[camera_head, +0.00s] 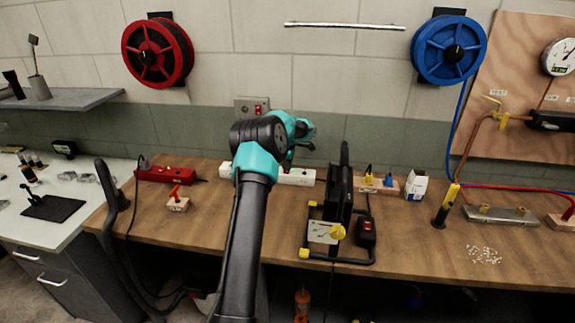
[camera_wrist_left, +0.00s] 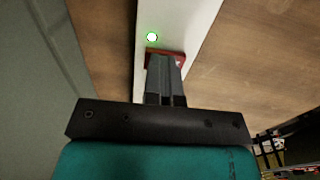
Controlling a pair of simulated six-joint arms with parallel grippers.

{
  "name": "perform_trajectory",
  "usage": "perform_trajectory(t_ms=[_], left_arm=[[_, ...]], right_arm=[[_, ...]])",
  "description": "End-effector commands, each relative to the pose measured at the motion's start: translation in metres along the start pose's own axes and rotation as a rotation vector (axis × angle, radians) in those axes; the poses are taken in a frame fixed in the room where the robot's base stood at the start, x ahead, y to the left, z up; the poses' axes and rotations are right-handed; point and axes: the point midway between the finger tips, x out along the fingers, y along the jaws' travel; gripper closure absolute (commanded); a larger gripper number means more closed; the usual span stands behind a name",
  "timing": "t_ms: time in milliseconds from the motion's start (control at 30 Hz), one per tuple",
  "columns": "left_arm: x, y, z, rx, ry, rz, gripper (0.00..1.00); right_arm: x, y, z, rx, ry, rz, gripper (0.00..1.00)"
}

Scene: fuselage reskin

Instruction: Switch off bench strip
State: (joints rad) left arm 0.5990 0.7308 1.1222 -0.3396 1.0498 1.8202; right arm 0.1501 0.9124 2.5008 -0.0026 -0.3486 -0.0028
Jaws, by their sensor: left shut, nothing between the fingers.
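The white bench strip (camera_head: 298,177) lies on the wooden bench behind my left arm, which hides its middle part in the head view. In the left wrist view the strip (camera_wrist_left: 205,22) runs beneath my left gripper (camera_wrist_left: 164,62). The fingers are shut together with nothing between them, and their tips are over a red switch (camera_wrist_left: 179,59) on the strip. The tips cover most of the switch; I cannot tell whether they touch it or which way it is tilted. A small green light (camera_wrist_left: 151,37) glows on the strip beside the switch. My right gripper is not in view.
A red power strip (camera_head: 165,175) and a small block with a red switch (camera_head: 178,201) are left on the bench. A black cable reel stand (camera_head: 340,215) stands close to the right of my arm. A wall socket (camera_head: 252,106) is behind. The front middle of the bench (camera_head: 215,235) is bare.

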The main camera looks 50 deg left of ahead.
Motion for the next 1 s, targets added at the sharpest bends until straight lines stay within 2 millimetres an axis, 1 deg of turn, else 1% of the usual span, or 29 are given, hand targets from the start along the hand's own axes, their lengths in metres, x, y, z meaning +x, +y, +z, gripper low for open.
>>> perform_trajectory(t_ms=[33,200,533,667,767,867,1000], left_arm=[[0.006,-0.006,0.002,0.002,-0.001,-0.015,1.00],[0.004,-0.011,0.002,0.001,-0.001,-0.015,1.00],[0.003,-0.011,0.001,0.001,-0.001,-0.013,1.00],[-0.002,-0.010,0.000,0.000,0.000,-0.010,1.00],[-0.011,-0.010,0.000,0.000,0.000,-0.009,1.00],[-0.025,-0.010,-0.001,-0.002,-0.001,-0.006,1.00],[-0.050,-0.010,-0.003,-0.004,-0.001,-0.004,1.00]], right_arm=[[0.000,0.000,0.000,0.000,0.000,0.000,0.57],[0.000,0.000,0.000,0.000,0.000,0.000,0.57],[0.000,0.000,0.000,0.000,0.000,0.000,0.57],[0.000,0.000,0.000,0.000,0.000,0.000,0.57],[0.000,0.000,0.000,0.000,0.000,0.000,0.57],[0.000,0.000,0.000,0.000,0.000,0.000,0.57],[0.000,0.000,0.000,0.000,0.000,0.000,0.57]])
